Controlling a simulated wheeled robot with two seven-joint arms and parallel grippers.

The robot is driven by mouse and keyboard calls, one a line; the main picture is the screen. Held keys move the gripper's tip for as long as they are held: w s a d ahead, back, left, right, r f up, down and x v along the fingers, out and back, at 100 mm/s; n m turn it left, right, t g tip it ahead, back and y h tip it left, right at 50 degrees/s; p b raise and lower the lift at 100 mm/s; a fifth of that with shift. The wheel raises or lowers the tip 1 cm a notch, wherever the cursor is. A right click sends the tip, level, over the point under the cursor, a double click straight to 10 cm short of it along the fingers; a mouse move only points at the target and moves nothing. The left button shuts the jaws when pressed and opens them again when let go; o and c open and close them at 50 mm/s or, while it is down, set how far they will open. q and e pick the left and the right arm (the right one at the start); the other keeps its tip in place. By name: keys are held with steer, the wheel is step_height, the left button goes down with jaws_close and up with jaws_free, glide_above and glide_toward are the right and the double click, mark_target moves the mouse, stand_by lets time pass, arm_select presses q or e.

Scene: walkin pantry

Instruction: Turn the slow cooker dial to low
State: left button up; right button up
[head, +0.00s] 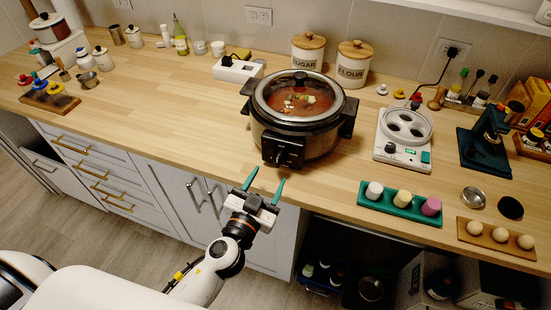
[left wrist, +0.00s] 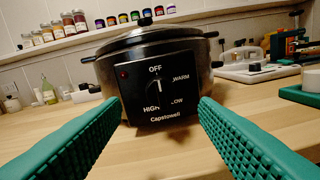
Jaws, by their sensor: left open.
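The slow cooker (head: 300,140) stands on the wooden counter with reddish food under its glass lid. Its black control panel (left wrist: 150,105) faces me, marked OFF at top, WARM at right, LOW at lower right and HIGH at lower left. The dark dial (left wrist: 158,89) sits mid-panel; a pale mark on it seems to point up towards OFF. My left gripper (head: 265,183) is open and empty, at the counter's front edge just before the cooker. Its green fingers also show in the left wrist view (left wrist: 160,105), spread either side of the panel and apart from it. My right gripper is not in view.
Right of the cooker stand a white hotplate device (head: 403,135) and a green tray (head: 385,210) with small cylinders. Sugar and flour canisters (head: 354,64) are behind. Cabinets lie below the counter edge.

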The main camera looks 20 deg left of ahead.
mark_target(277, 164)
arm_select(q)
steer(key=w, duration=0.2)
steer(key=w+p, duration=0.1)
steer(key=w, duration=0.2)
steer(key=shift+w+d, duration=0.25)
steer(key=shift+w, duration=0.1)
steer(key=shift+c, duration=0.5)
steer(key=c, duration=0.9)
